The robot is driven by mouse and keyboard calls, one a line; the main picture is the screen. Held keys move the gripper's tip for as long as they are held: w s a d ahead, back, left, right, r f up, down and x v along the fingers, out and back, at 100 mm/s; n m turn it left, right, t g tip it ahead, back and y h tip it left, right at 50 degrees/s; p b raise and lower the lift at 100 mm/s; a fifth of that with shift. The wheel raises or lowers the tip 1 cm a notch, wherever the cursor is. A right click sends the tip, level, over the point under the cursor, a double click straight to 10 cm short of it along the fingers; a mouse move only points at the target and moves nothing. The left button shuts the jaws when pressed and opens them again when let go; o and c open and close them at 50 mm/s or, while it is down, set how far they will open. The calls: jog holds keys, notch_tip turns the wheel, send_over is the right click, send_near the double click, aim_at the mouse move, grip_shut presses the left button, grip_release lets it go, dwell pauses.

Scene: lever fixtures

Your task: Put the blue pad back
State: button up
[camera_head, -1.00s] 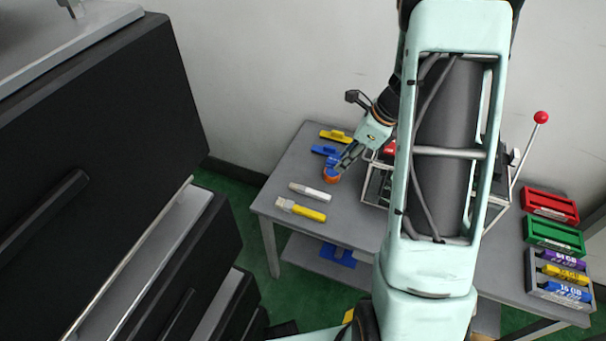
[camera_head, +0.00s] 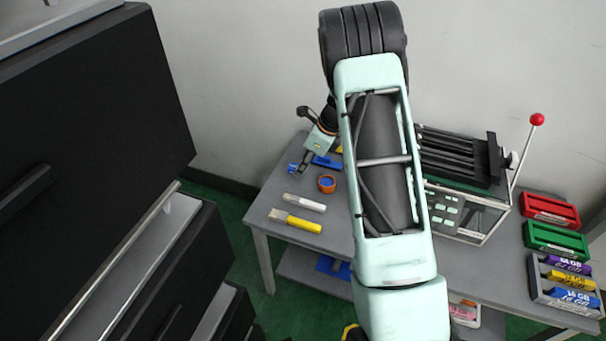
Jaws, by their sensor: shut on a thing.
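My gripper (camera_head: 299,168) is at the left back part of the grey table, pointing down and left. It is shut on a small blue piece, the blue pad (camera_head: 292,169), which shows at its fingertips. The pad is too small to make out its shape, and I cannot tell whether it touches the table. A blue handled block (camera_head: 326,161) lies just right of the fingertips, partly behind the gripper. An orange round holder (camera_head: 327,184) with a blue centre stands in front of that block, apart from the gripper.
A white-handled tool (camera_head: 304,202) and a yellow-handled brush (camera_head: 295,221) lie on the grey table (camera_head: 262,212) nearer me. A machine with a red-knobbed lever (camera_head: 537,119) is right of my arm. Red (camera_head: 550,210) and green trays stand farther right. Dark drawers (camera_head: 150,250) are at left.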

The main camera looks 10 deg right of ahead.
jog(key=shift+f+b, duration=0.3)
jog(key=shift+f, duration=1.3)
jog(key=shift+f, duration=0.1)
jog(key=o, duration=1)
jog(key=shift+r, duration=0.25)
jog(key=p+v, duration=0.3)
jog(key=v, duration=0.8)
jog(key=shift+d+r, duration=0.15)
jog(key=shift+r, duration=0.2)
